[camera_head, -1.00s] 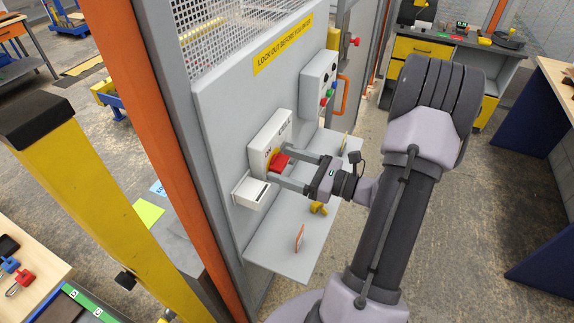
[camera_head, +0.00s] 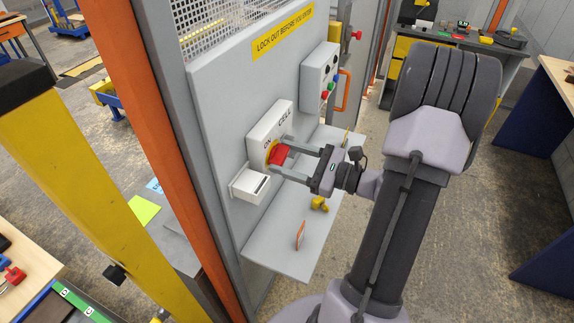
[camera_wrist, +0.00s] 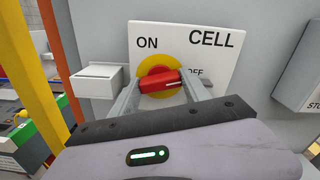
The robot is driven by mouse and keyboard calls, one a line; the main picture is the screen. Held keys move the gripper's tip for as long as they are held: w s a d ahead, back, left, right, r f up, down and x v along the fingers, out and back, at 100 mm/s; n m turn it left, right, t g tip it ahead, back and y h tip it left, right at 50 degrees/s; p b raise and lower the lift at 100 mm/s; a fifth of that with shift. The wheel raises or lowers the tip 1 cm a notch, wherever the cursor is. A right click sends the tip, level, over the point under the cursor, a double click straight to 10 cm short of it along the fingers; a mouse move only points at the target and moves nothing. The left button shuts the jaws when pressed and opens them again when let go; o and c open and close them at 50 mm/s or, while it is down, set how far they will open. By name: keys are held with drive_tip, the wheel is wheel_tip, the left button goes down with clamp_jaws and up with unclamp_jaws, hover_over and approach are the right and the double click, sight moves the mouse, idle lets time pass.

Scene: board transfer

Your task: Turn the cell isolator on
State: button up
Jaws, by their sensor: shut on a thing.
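The cell isolator is a white box (camera_head: 270,130) on a grey panel, marked CELL, with a red handle (camera_head: 279,155) on a yellow disc. In the wrist view the red handle (camera_wrist: 158,80) lies nearly level, with a white line at its right end towards the OFF label (camera_wrist: 196,72). The ON label (camera_wrist: 147,43) is above and left of the disc. My gripper (camera_head: 281,156) is shut on the red handle, one finger at each end in the wrist view (camera_wrist: 160,88). OFF is partly hidden by a grey piece beside it.
A small white box (camera_head: 249,186) sits just below the isolator. A grey shelf (camera_head: 275,245) juts out beneath, with a yellow item (camera_head: 319,204) and an orange-edged card (camera_head: 300,234) on it. A button box (camera_head: 318,80) and an orange pull handle (camera_head: 343,91) are to the right.

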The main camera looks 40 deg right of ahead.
drive_tip(key=n+b, duration=0.2)
drive_tip(key=b, duration=0.1)
drive_tip(key=n+b, duration=0.2)
drive_tip(key=b, duration=0.1)
drive_tip(key=shift+f+n, duration=0.4)
drive_tip(key=n+b, duration=0.7)
drive_tip(key=b, duration=0.4)
drive_tip(key=shift+a, duration=0.1)
drive_tip(key=shift+r+n+b, duration=0.25)
drive_tip(key=shift+n+b, duration=0.85)
drive_tip(key=shift+n, duration=0.3)
drive_tip(key=o, duration=1.4)
drive_tip(key=shift+s, duration=0.1)
